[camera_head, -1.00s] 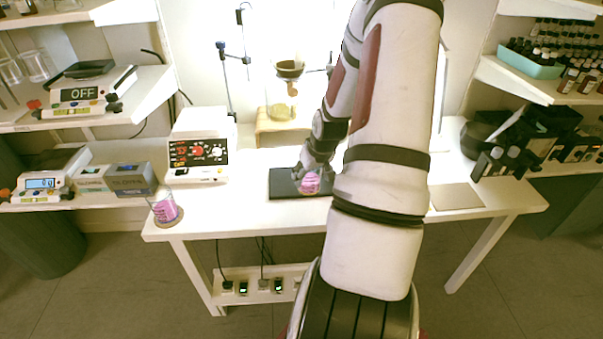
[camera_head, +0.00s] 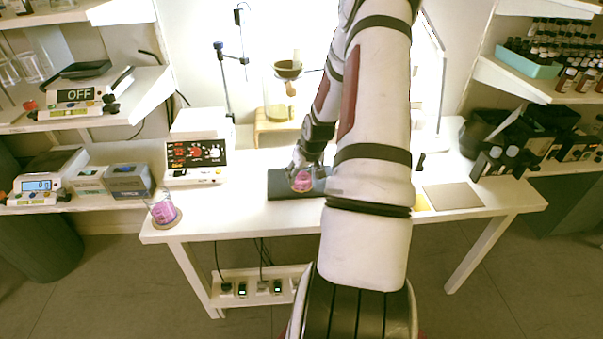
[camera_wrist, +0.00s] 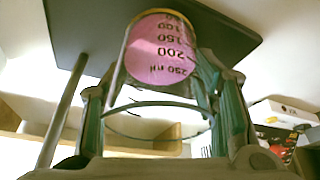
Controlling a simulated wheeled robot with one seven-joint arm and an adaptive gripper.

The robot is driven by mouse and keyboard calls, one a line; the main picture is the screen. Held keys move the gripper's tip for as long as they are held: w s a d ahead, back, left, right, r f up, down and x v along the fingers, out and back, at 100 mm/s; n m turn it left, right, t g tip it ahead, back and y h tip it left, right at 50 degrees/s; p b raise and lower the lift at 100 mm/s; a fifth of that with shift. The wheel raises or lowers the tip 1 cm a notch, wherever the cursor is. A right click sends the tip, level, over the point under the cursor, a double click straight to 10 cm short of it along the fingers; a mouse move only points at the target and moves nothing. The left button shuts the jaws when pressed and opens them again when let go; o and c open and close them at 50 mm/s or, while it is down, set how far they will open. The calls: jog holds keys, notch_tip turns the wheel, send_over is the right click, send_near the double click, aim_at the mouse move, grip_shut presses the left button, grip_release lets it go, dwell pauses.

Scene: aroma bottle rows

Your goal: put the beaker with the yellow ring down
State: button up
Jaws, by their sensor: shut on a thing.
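My gripper (camera_head: 302,168) is shut on a glass beaker (camera_head: 302,182) with pink contents. The beaker is over the dark mat (camera_head: 276,184) on the white table; I cannot tell whether it touches the mat. In the wrist view, the held beaker (camera_wrist: 160,50) sits between the two fingers (camera_wrist: 162,105), with black volume marks and a thin brownish-yellow edge around the pink. The dark mat (camera_wrist: 225,35) shows beyond it. A second beaker (camera_head: 162,208) with pink contents stands at the table's left end on a round coaster. I cannot make out its ring colour.
A white device with red displays (camera_head: 196,153) stands left of the mat. A wooden stand (camera_head: 272,125) is behind it. A flat tan plate (camera_head: 452,195) lies at the right, with a yellow patch (camera_head: 421,202) beside it. Black equipment (camera_head: 530,135) stands far right.

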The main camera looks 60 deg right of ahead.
jog(key=shift+f, duration=0.15)
jog(key=o, duration=1.3)
jog(key=p+v, duration=0.2)
jog(key=v, duration=1)
jog(key=shift+r, duration=0.2)
